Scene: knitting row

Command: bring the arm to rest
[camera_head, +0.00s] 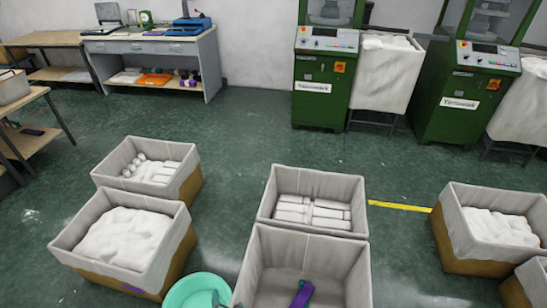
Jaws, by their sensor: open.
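My arm and my gripper do not show in the head camera view. The floor in front of me holds several grey-lined boxes. The nearest box (350,268) is cut by the bottom edge, and a long purple object (301,294) shows inside it, too small to identify. Behind it stands a box (266,207) with white folded packs (313,211). At the left are a box heaped with white cloth (121,238) and a box (100,178) with white rolls and packs.
A mint-green basin (178,291) stands at the bottom edge. More boxes (447,213) stand at the right. Green machines (322,82) and a workbench (150,46) line the back, with a wooden table (22,104) at left. The middle floor (250,130) is clear.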

